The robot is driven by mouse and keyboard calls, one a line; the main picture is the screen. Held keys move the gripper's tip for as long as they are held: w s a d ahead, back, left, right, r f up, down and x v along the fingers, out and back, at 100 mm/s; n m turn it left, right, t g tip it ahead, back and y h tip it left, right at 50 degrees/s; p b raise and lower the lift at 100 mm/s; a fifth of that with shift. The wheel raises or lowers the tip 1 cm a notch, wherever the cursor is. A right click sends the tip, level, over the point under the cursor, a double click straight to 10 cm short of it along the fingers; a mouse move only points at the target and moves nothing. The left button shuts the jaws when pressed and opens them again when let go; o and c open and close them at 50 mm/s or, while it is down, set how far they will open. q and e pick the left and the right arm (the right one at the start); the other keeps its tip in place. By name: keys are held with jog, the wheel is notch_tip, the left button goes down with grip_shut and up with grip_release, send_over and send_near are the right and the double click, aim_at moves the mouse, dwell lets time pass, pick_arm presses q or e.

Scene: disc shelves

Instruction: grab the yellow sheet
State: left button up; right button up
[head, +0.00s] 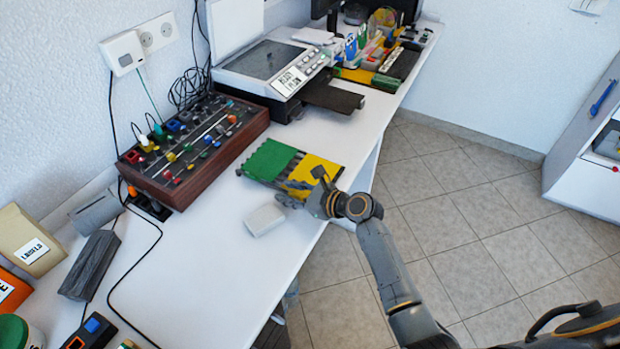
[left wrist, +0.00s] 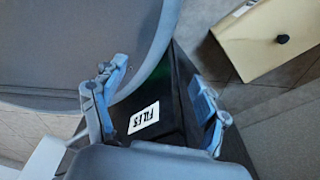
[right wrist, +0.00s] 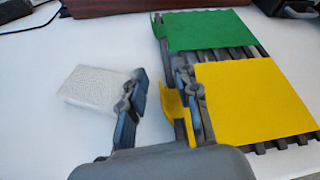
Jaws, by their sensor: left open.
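The yellow sheet (head: 316,172) lies next to a green sheet (head: 268,160) on a dark slatted rack near the table's front edge. In the right wrist view the yellow sheet (right wrist: 252,100) fills the right side, and a small curled yellow piece shows between my fingers. My right gripper (head: 290,191) is at the rack's near left corner. Its fingers (right wrist: 163,85) are partly apart, one beside the yellow sheet's left edge, with a gap between them. My left gripper (left wrist: 160,84) is open, out of the head view, with a black box marked FILES (left wrist: 170,110) behind its fingers.
A white block (head: 264,219) lies just left of my right gripper. A wooden-sided control panel (head: 190,150) and a printer-like device (head: 275,68) stand behind. A grey block (head: 90,265) and cables lie at left.

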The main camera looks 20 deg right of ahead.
grip_shut()
